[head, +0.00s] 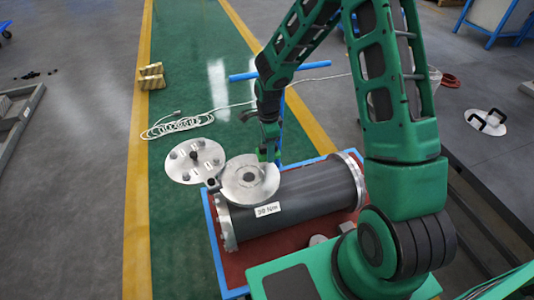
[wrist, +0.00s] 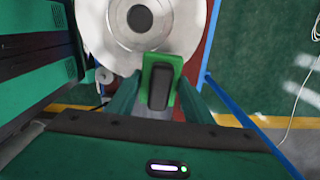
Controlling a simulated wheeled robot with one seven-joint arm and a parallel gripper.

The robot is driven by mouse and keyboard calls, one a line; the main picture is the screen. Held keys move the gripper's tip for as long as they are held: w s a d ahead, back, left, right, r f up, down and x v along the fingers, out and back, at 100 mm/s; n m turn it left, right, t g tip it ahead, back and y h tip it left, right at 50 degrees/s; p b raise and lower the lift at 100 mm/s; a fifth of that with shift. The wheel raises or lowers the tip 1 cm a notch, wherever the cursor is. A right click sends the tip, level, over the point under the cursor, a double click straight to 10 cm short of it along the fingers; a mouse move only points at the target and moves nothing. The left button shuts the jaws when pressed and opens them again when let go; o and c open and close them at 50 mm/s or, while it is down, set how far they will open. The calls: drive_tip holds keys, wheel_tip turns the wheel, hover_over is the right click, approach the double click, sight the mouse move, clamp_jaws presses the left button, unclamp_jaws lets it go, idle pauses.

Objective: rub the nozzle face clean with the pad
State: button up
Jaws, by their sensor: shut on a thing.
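The nozzle face (head: 248,182) is a round silvery flange with a dark central hole, on top of a dark grey cylindrical shell (head: 300,197). It also fills the top of the wrist view (wrist: 118,38). My gripper (head: 268,150) is at the far edge of the nozzle face. In the wrist view my gripper (wrist: 160,100) is shut on the pad (wrist: 161,82), a green plate with a black grip block. The pad is at the flange's rim, overlapping it in the picture; whether it touches the face cannot be told.
The shell lies in a red tray with a blue rim (head: 221,262). A round plate with knobs (head: 194,160) is left of the nozzle. A blue stand (head: 281,72) rises behind.

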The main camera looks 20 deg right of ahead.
drive_tip(key=shift+r, duration=0.65)
drive_tip(key=shift+r, duration=0.1)
drive_tip(key=shift+r, duration=1.45)
